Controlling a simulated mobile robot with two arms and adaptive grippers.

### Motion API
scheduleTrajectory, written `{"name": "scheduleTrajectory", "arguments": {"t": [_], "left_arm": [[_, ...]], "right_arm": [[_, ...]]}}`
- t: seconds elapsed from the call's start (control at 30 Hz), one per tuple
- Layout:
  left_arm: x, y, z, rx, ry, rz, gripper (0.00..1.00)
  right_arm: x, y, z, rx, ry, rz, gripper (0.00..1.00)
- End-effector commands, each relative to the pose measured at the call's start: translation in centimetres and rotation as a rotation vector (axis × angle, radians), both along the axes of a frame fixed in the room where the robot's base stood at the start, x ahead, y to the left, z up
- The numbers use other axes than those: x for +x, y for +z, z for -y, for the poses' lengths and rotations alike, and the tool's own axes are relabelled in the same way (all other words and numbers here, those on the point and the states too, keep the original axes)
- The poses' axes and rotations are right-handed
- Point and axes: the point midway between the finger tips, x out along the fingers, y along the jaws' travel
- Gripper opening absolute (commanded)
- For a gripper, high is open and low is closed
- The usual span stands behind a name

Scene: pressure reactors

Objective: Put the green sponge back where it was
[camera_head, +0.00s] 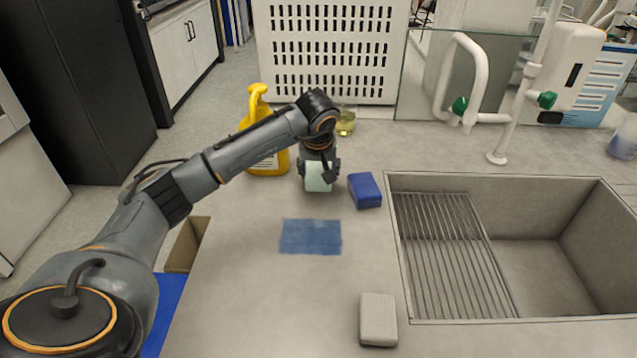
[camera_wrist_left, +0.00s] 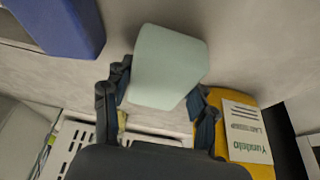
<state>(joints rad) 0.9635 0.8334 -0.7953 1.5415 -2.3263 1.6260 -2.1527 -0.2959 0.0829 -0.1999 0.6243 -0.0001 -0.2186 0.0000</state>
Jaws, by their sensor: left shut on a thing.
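The green sponge (camera_head: 318,177) is a pale green block in my left gripper (camera_head: 319,168), by the back of the counter. In the left wrist view the sponge (camera_wrist_left: 166,68) sits between the two fingers of the left gripper (camera_wrist_left: 160,98), which are shut on it. In the head view it is just left of a blue sponge (camera_head: 364,190), apart from it. I cannot tell whether the green sponge touches the counter. My right gripper is not in view.
A yellow bottle (camera_head: 268,160) stands close left of the gripper, and a small glass (camera_head: 345,123) behind it. A flat blue patch (camera_head: 310,237) lies in front. A grey-white block (camera_head: 378,319) lies near the sink (camera_head: 510,321).

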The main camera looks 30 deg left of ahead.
Motion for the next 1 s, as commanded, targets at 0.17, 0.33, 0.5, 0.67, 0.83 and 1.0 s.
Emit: {"name": "scheduleTrajectory", "arguments": {"t": [0.17, 0.33, 0.5, 0.67, 0.83, 1.0], "left_arm": [[-0.05, -2.07, -0.03, 0.0, 0.0, 0.0, 0.23], [-0.06, -1.82, -0.05, 0.0, 0.0, 0.0, 0.23], [-0.08, -2.15, -0.03, 0.001, 0.0, 0.0, 0.59], [-0.08, -2.08, -0.02, -0.001, 0.0, -0.001, 0.8], [-0.08, -2.08, -0.02, -0.001, 0.0, -0.001, 0.8], [-0.09, -1.57, 0.0, -0.001, 0.0, 0.0, 0.8]], "right_arm": [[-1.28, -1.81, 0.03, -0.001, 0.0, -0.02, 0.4], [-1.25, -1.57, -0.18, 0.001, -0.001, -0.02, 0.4], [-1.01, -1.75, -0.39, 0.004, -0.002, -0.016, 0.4], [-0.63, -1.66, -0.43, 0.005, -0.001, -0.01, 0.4], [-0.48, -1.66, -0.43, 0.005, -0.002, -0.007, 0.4], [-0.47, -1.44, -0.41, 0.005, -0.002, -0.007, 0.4]]}}
